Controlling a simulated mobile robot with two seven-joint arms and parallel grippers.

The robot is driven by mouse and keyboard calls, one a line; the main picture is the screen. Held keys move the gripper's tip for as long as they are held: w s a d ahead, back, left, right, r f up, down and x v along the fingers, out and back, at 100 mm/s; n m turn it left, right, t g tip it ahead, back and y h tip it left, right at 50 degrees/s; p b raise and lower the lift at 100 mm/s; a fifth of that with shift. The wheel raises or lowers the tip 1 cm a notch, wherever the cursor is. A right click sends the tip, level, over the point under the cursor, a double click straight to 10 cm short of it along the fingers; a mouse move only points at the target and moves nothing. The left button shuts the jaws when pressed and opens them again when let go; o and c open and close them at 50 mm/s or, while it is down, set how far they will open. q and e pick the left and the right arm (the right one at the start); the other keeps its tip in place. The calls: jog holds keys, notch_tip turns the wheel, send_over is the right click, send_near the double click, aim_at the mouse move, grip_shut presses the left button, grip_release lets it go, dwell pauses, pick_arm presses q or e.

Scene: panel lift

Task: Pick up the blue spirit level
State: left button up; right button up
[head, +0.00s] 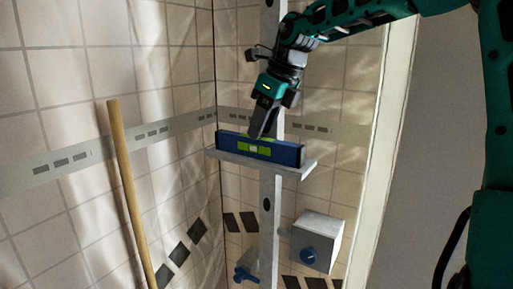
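The blue spirit level (285,153) has a yellow-green vial window in its middle. It rests on a narrow grey shelf (306,172) fixed to a vertical metal post in the tiled corner. My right gripper (260,134) comes down from above, with its dark fingers at the level's top edge near the middle. The fingers overlap the level's upper edge in the head view. I cannot tell whether they touch it or whether they are open or shut. My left gripper is not in view.
A wooden pole (128,190) leans at the left. A white box with a blue knob (318,243) sits below the shelf on the right, and a blue valve (245,275) is low by the post. Tiled walls close in behind. A pale vertical edge (393,130) stands right.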

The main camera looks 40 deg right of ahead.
aim_at(256, 157)
jog(key=x, duration=0.5)
jog(key=shift+d+f+p, duration=0.1)
jog(key=shift+d+p, duration=0.05)
jog(key=shift+p, duration=0.15)
jog(key=shift+c, duration=0.3)
grip_shut()
